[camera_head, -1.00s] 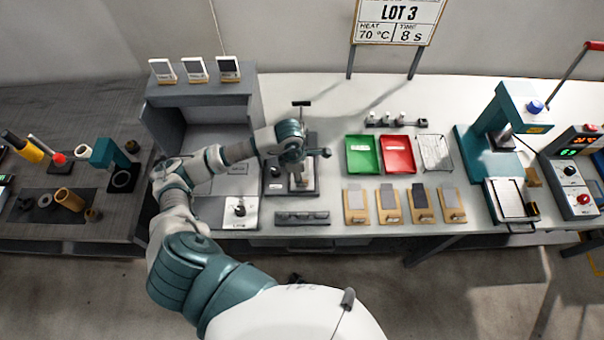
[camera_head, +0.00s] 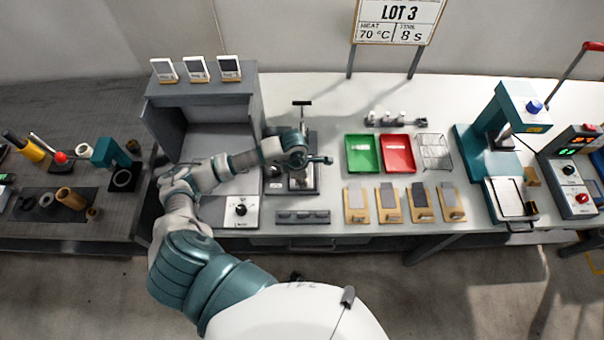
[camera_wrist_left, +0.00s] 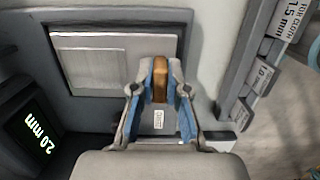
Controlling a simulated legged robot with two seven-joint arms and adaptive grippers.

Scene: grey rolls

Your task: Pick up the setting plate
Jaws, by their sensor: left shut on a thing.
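My left gripper (camera_wrist_left: 160,85) is shut on a brown, wood-coloured piece (camera_wrist_left: 160,78), held between its blue-padded fingers in the left wrist view. Behind the fingertips is a flat silver plate (camera_wrist_left: 95,65) in a grey frame; I cannot tell whether the brown piece is joined to it. A small white label (camera_wrist_left: 158,119) shows between the fingers. In the head view my left gripper (camera_head: 301,180) is low over a small bench device, its fingers largely hidden by the wrist. My right gripper is not in view.
A 2.0 mm display (camera_wrist_left: 36,135) and labelled grey slots (camera_wrist_left: 262,75) flank the gripper. On the bench are a green tray (camera_head: 352,168), a red tray (camera_head: 411,168), several wooden boards with grey rolls' samples or tiles (camera_head: 358,200), and a teal press (camera_head: 500,120).

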